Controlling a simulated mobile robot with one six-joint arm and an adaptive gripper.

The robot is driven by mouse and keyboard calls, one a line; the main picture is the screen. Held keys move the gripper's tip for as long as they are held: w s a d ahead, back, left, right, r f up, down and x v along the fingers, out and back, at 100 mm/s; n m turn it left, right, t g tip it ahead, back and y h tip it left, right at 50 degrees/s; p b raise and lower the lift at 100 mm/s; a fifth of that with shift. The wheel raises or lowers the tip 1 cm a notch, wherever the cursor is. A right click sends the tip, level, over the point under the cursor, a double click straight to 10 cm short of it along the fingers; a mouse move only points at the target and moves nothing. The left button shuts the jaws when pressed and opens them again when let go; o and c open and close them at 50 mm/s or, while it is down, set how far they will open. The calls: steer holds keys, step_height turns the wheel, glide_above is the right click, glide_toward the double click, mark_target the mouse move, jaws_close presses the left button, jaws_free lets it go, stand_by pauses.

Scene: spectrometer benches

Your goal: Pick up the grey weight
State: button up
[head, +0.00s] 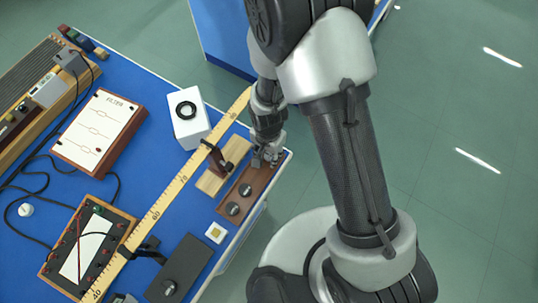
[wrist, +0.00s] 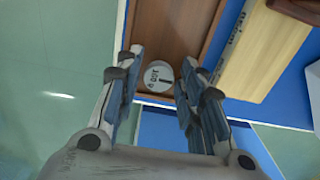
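The grey weight (wrist: 158,78) is a round disc with a dark slot and markings on top, lying in a brown wooden tray (wrist: 150,30). In the wrist view it sits between the two fingers of my gripper (wrist: 161,62), which are apart, with a small gap visible on each side. In the head view my gripper (head: 266,159) points down over the far end of the tray (head: 223,207) and hides most of what is there. Two other dark grey weights, one nearer (head: 233,209) and one farther (head: 246,190), stand in the same tray.
A wooden block with a dark upright holder (head: 211,183) stands close left of the tray, beside a long yellow ruler (head: 168,196). A white box (head: 188,125) stands behind. The blue bench's right edge runs just beyond the tray, with open floor (head: 450,110) past it.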

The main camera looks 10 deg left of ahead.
steer(key=shift+c, duration=0.2)
steer(key=c, duration=0.8)
steer(key=shift+r, duration=0.1)
